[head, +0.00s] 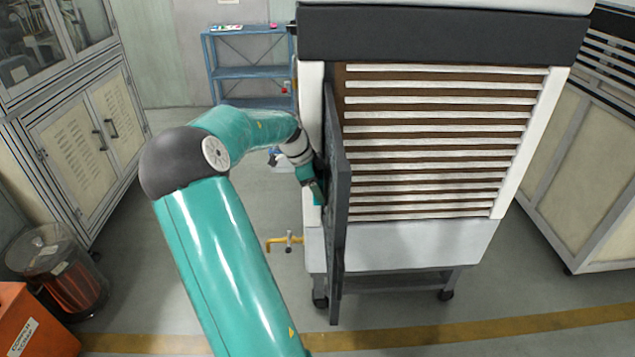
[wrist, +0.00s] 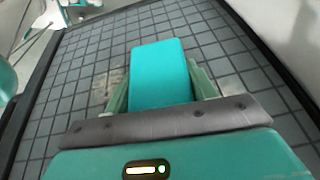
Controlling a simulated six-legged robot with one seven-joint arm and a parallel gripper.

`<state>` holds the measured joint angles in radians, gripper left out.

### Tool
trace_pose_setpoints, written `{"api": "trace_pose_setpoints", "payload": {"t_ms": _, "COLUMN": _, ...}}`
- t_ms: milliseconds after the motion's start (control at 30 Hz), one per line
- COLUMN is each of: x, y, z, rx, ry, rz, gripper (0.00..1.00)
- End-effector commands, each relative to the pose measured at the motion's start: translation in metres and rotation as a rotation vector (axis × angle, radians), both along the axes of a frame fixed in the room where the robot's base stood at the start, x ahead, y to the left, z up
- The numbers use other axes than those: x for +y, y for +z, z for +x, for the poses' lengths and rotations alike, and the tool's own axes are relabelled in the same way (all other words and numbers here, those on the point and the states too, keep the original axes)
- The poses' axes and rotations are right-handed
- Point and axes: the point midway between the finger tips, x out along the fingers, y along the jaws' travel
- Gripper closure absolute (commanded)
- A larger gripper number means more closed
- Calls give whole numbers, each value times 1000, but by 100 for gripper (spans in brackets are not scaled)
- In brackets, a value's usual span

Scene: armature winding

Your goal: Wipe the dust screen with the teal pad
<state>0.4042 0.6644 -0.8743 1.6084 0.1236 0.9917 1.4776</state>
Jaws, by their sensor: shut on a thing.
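The dust screen (wrist: 88,62) is a dark-framed grey grid that fills most of the wrist view. Pale dusty smudges show on it to the left and right of the pad. In the head view the screen (head: 338,215) stands nearly edge-on, swung out like a door at the cabinet's left side. The teal pad (wrist: 160,72) is a rounded block between the fingers of my gripper (wrist: 162,88), which is shut on it. The pad lies over the grid; I cannot tell if it touches. In the head view my gripper (head: 317,190) is at the screen's left face, and the pad is not clearly visible.
The cabinet (head: 400,245) has pale horizontal slats (head: 440,130) and stands on a wheeled base. A yellow valve handle (head: 285,241) sticks out low at its left. A blue shelf (head: 245,72) stands behind. A clear bin (head: 60,270) and orange box (head: 35,325) are at lower left.

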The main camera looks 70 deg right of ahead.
Motion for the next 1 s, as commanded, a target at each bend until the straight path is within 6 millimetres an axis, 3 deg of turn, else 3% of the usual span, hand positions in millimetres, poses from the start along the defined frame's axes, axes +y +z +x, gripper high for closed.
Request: {"api": "trace_pose_setpoints", "payload": {"t_ms": 1000, "x": 59, "y": 0, "z": -28, "rx": 1, "ry": -1, "rz": 2, "gripper": 66}}
